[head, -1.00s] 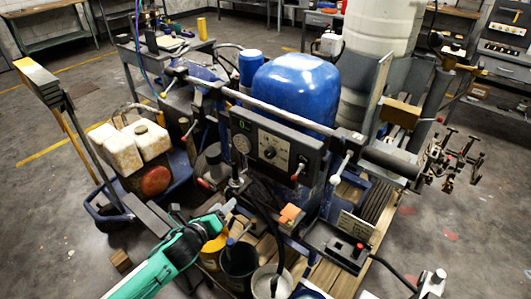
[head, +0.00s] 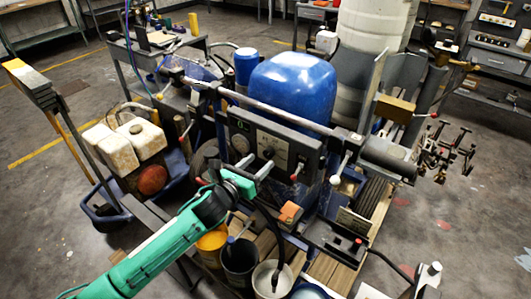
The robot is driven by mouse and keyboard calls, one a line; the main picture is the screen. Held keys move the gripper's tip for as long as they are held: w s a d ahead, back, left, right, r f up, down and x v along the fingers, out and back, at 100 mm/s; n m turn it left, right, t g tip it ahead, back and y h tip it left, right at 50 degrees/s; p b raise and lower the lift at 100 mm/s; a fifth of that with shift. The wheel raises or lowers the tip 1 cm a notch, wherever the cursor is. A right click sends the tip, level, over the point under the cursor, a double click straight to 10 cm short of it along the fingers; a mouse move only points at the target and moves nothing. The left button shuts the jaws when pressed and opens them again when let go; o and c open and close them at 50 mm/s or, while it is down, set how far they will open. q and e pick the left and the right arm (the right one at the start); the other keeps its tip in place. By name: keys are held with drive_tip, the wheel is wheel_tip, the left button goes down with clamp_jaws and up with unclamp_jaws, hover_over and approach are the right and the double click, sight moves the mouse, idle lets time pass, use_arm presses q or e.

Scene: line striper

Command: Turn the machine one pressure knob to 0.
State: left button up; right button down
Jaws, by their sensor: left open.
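The line striper's dark control panel (head: 305,158) faces me near the middle of the head view, below a blue tank (head: 293,88). A pale plate on it carries a round dark knob (head: 269,153); its exact setting is too small to read. A round gauge (head: 240,144) sits left of the plate, below a small green-lit display (head: 240,126). My left gripper (head: 254,167) is open and empty at the panel's lower left, its fingers pointing up toward the knob. It appears just short of the knob; contact cannot be made out. My right gripper is not in view.
A grey bar (head: 270,112) crosses above the panel. A red-tipped lever (head: 296,172) and a white-knobbed lever (head: 336,180) stick out to the right. Yellow (head: 212,238), black (head: 239,262) and white (head: 272,280) buckets stand below my left gripper.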

sight(267, 155)
use_arm(q)
drive_tip(key=x, duration=0.3)
drive_tip(key=shift+w+d+p, duration=0.15)
drive_tip(key=shift+w+p, duration=0.05)
drive_tip(key=shift+p, duration=0.15)
drive_tip(key=shift+w+d, duration=0.2)
drive_tip(key=shift+w, duration=0.1)
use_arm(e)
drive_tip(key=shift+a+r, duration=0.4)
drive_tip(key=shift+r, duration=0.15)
use_arm(q)
drive_tip(key=c, duration=1)
drive_tip(key=shift+o, duration=0.2)
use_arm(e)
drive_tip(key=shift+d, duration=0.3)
